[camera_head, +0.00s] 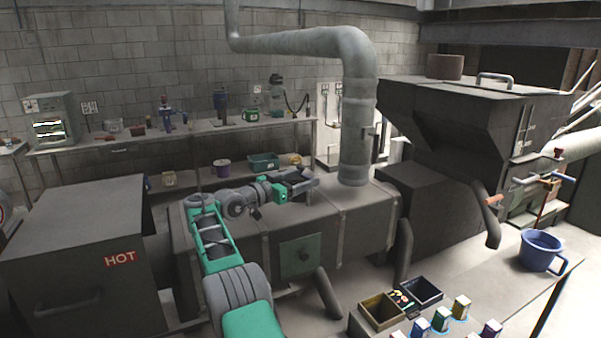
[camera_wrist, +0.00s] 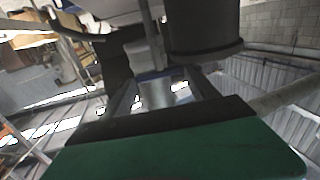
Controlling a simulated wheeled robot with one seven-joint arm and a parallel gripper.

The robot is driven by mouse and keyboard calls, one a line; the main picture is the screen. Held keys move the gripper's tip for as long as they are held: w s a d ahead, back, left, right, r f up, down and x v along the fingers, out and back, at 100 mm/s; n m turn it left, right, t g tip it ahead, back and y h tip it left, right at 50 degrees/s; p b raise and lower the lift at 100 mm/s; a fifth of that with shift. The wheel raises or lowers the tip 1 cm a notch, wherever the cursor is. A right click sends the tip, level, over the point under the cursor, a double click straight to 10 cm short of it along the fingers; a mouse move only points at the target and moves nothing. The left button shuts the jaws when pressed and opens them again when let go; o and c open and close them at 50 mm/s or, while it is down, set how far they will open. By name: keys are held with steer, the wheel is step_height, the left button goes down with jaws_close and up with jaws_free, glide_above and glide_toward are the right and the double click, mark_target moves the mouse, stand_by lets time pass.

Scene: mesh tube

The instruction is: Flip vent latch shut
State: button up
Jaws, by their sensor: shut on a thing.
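My gripper (camera_head: 308,182) is held above the long dark duct box, just left of the base of the grey vent pipe (camera_head: 357,120). In the wrist view my gripper (camera_wrist: 158,88) has its two dark fingers a little apart, with a pale, blurred piece between them. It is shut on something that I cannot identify. A small dark lever (camera_head: 376,142) shows at the pipe's right side; it may be the vent latch, but its position is too small to tell. A dark cylinder (camera_wrist: 203,28) shows beyond the fingers.
The dark box marked HOT (camera_head: 75,250) stands at the left. A big dark hopper machine (camera_head: 450,120) stands at the right. A bench (camera_head: 70,150) runs along the back wall. The front table holds a blue bucket (camera_head: 541,250) and several small boxes.

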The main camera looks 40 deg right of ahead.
steer(key=shift+s+d+r, duration=0.15)
steer(key=shift+d+r, duration=0.05)
steer(key=shift+r, duration=0.05)
steer(key=o, duration=1.3)
steer(key=shift+o, duration=0.3)
steer(key=shift+s+f, duration=0.1)
steer(key=shift+a+f, duration=0.1)
steer(key=shift+f, duration=0.05)
